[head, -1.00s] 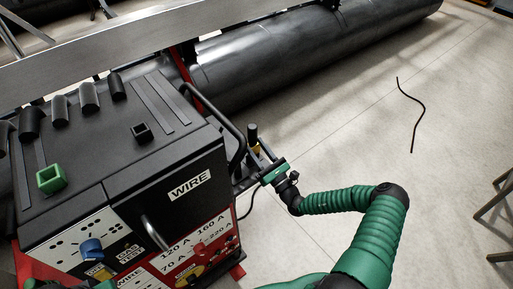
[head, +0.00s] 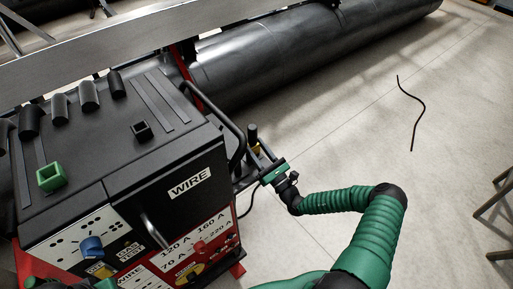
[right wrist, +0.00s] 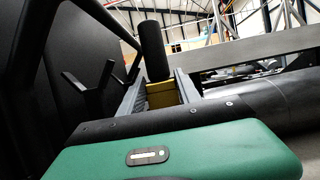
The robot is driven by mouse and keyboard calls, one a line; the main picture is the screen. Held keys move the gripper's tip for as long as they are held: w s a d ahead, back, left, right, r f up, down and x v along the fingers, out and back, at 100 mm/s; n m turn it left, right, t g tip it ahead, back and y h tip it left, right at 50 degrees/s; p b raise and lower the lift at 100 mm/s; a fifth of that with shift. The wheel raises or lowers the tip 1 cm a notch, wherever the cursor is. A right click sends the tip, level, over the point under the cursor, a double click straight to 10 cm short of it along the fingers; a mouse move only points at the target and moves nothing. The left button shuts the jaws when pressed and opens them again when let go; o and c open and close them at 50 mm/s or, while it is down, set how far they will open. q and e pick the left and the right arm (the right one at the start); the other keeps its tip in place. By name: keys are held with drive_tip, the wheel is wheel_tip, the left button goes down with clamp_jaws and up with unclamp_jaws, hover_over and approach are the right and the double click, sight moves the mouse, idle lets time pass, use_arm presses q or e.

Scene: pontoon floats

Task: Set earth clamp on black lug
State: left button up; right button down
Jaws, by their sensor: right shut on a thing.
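My right gripper (head: 262,152) is at the right side of the welding machine. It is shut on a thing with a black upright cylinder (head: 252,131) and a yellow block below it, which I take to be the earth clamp. In the right wrist view the yellow block (right wrist: 161,95) sits between the grey fingers, with the black cylinder (right wrist: 152,50) rising above. A small black square open socket (head: 141,131), probably the black lug, stands on the machine's top, left of the gripper and apart from it. My left gripper is not in view.
A green square socket (head: 51,177) stands on the machine top (head: 85,150), with several dark cylinders (head: 88,95) along the back. A black tube handle (head: 222,115) lies between the top and my right gripper. A large black float (head: 290,60) lies behind. The floor at right is mostly clear.

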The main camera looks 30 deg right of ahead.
drive_tip(key=shift+f, duration=0.35)
drive_tip(key=c, duration=0.8)
unclamp_jaws()
